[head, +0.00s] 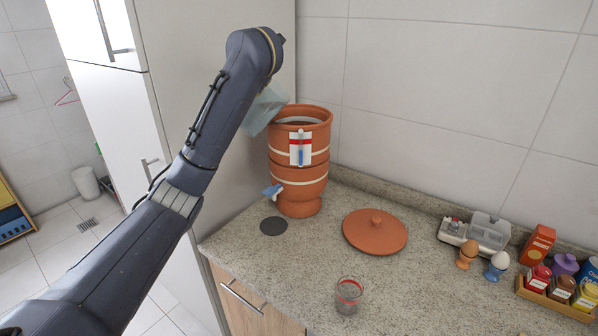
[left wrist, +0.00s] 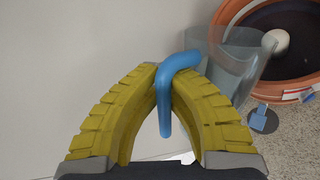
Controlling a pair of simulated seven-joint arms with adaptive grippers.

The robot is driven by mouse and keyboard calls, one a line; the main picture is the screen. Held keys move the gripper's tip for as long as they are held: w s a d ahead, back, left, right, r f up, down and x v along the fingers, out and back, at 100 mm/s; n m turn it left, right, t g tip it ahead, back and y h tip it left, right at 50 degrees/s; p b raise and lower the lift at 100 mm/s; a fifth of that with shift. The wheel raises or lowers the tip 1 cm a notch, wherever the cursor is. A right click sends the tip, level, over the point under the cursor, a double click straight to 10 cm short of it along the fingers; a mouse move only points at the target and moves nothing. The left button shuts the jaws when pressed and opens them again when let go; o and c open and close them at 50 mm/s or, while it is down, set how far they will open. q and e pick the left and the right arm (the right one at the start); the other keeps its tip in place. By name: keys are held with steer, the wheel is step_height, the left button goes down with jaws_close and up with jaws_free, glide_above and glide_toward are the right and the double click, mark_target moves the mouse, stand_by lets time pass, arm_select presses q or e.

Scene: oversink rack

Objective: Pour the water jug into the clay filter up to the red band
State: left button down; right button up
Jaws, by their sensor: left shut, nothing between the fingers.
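The clay filter (head: 298,183) stands upright and open on the counter; its front gauge (head: 301,148) has a red band and a blue marker. The clear bluish jug (head: 262,112) is raised and tilted at the filter's upper left rim, partly behind my left arm. In the left wrist view the jug (left wrist: 222,65) overlaps the filter's rim (left wrist: 221,42), and a white ball (left wrist: 276,42) shows inside the filter. My left gripper (left wrist: 162,75) is shut, its yellow fingertips at the jug's blue handle (left wrist: 166,105). No pouring stream is visible. My right gripper is out of view.
The clay lid (head: 375,236) lies right of the filter. A dark round mat (head: 273,226) lies below the blue tap (head: 272,191). A red-banded glass (head: 348,296) stands near the front edge. Egg cups and a condiment tray (head: 553,303) fill the right. A tall cabinet (head: 185,65) stands left.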

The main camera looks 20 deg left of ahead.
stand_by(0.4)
arm_select(q)
steer(key=shift+w+d+r+m+g+y, duration=0.2)
steer(key=shift+r+m+g+y, duration=0.1)
steer(key=shift+m+g, duration=0.35)
steer(key=shift+w+d+r+m+g+y, duration=0.25)
steer(key=shift+w+m+g+y, duration=0.1)
steer(key=shift+w+m, duration=0.1)
stand_by(2.3)
steer(key=shift+w+d, duration=0.1)
steer(key=shift+d, duration=0.05)
steer(key=shift+w, duration=0.1)
stand_by(0.9)
steer(key=shift+w+d+m+g, duration=0.1)
steer(key=shift+d+m+g, duration=0.05)
steer(key=shift+m+g, duration=0.15)
stand_by(0.6)
